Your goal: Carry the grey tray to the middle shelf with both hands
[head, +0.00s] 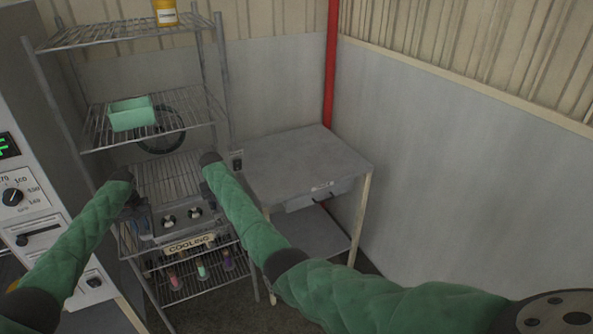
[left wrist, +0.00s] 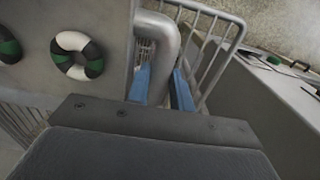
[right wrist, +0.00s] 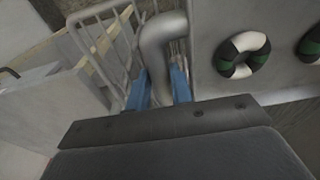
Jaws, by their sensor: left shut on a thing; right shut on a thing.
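The grey tray (head: 182,217) is at the front of the wire shelf (head: 168,178) above the COOLING sign, roughly level. I cannot tell whether it rests on the wires. It carries two ring-shaped pieces, striped black, white and green; one shows clearly in the left wrist view (left wrist: 77,56) and one in the right wrist view (right wrist: 243,55). My left gripper (left wrist: 162,88) is shut on the tray's left bent-tube handle (left wrist: 164,45). My right gripper (right wrist: 160,88) is shut on the right handle (right wrist: 160,40). In the head view my forearms partly hide both handles.
A yellow tub (head: 165,12) stands on top. Small coloured items (head: 201,270) sit on the lower shelf. A grey table (head: 300,160) stands right, an oven panel (head: 25,200) left.

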